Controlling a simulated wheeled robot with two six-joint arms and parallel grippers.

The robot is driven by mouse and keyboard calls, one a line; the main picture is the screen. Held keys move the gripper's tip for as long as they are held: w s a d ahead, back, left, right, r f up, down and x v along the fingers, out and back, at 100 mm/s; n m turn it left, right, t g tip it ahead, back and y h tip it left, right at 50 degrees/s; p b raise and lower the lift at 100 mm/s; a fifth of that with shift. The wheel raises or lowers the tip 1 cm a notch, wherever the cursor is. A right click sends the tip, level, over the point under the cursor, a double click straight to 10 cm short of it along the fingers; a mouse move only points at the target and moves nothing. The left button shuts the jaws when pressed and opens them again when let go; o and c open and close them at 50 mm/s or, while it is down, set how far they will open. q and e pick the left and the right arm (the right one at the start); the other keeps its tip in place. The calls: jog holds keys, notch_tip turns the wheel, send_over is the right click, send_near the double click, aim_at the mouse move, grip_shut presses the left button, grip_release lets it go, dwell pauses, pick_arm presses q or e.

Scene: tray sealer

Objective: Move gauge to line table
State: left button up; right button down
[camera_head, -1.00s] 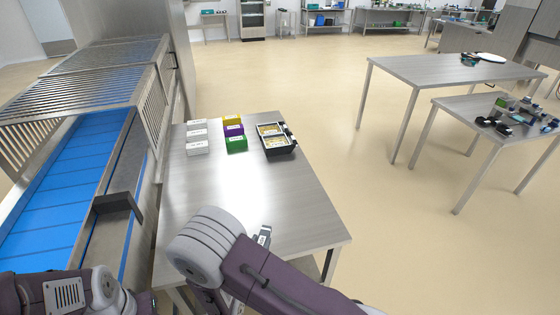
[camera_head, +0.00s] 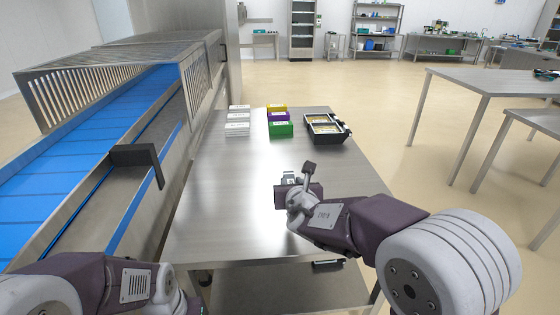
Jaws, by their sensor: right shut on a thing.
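My right gripper (camera_head: 298,183) is over the middle of the metal table (camera_head: 220,215) beside the conveyor. It is shut on a small pale grey thing (camera_head: 288,178), likely the gauge, which shows only in part between the dark fingers. I cannot tell whether the gauge touches the tabletop. My left arm comes in at the bottom left, and its gripper is not in view.
White boxes (camera_head: 237,129), a yellow box (camera_head: 277,112), a purple box (camera_head: 279,117), a green box (camera_head: 280,130) and a black tray (camera_head: 325,139) stand at the table's far end. The blue conveyor (camera_head: 60,170) runs along the left. The table's near left part is clear.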

jog(key=w+a+f, duration=0.2)
jog(key=a, duration=0.1)
jog(key=w+a+f, duration=0.2)
jog(key=a, duration=0.1)
jog(key=w+a+f, duration=0.3)
jog(key=shift+a+p, duration=0.2)
jog(key=shift+p, duration=0.1)
notch_tip(320, 180, down, 4)
jog(key=shift+f+b, duration=0.1)
jog(key=shift+b, duration=0.75)
jog(key=c, duration=1.1)
grip_release()
